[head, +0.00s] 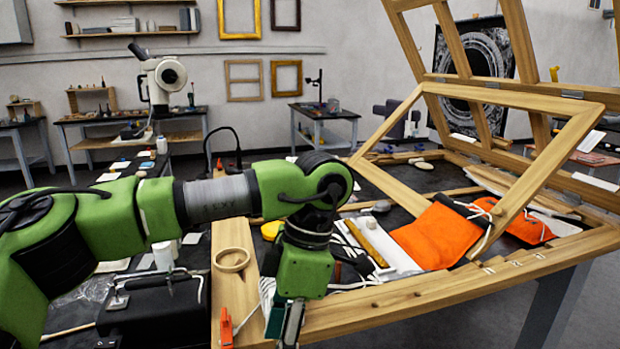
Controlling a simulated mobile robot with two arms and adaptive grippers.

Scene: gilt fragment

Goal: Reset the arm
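My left arm comes in from the left, its green and grey links crossing the front of the wooden workbench. My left gripper (285,322) points down at the bench's front edge, at the bottom of the picture. Its fingertips are partly cut off, so I cannot tell whether it is open or shut. My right arm and gripper are not in view.
The wooden-edged bench (400,312) holds an orange cloth bag (438,237), a tilted wooden frame (545,160) and a round wooden ring (231,260). An orange clamp (226,328) stands left of the gripper. A black case (155,308) lies at lower left.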

